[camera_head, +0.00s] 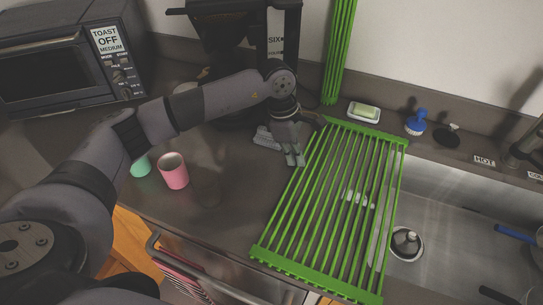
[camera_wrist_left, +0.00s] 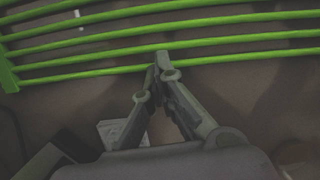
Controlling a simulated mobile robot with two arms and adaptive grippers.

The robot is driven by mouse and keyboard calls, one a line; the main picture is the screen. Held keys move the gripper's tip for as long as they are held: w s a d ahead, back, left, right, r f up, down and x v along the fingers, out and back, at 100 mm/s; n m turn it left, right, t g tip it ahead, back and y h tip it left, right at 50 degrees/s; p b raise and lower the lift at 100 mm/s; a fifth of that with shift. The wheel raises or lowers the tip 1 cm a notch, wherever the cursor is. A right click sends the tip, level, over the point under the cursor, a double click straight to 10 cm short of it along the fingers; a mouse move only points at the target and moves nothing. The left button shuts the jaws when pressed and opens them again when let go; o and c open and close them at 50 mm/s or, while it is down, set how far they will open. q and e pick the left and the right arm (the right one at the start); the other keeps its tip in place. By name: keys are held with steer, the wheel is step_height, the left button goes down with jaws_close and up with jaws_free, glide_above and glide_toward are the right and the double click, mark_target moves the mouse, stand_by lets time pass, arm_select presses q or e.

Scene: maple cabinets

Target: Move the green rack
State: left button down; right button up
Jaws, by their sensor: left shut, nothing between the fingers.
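The green rack (camera_head: 333,205) is a slatted mat lying flat across the left part of the sink and the counter edge. Its slats and one end bar also show in the left wrist view (camera_wrist_left: 120,50). My left gripper (camera_head: 294,158) is just left of the rack's left edge, near its far half. In the left wrist view my left gripper (camera_wrist_left: 162,62) has its fingertips together at the nearest slat, with nothing between them. I cannot tell whether they touch the slat. My right gripper is not in view.
A second green slatted rack (camera_head: 339,50) stands upright against the wall. A soap dish (camera_head: 364,111) and blue brush (camera_head: 416,122) sit behind the sink (camera_head: 455,225). A pink cup (camera_head: 173,171) and green cup (camera_head: 140,165) stand on the left counter, near a toaster oven (camera_head: 70,60).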

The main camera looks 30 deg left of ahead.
mark_target(377, 185)
arm_select(q)
steer(key=d+b, duration=0.2)
steer(key=d, duration=0.4)
steer(key=w+d+b, duration=0.1)
steer(key=d+b, duration=0.2)
steer(key=d, duration=0.4)
steer(key=w+d+b, duration=0.1)
steer(key=d+b, duration=0.1)
steer(key=d, duration=0.5)
steer(key=shift+w+d+f+b, duration=0.15)
steer(key=shift+f+b, duration=0.15)
steer(key=shift+b, duration=0.05)
steer(key=shift+d, duration=0.15)
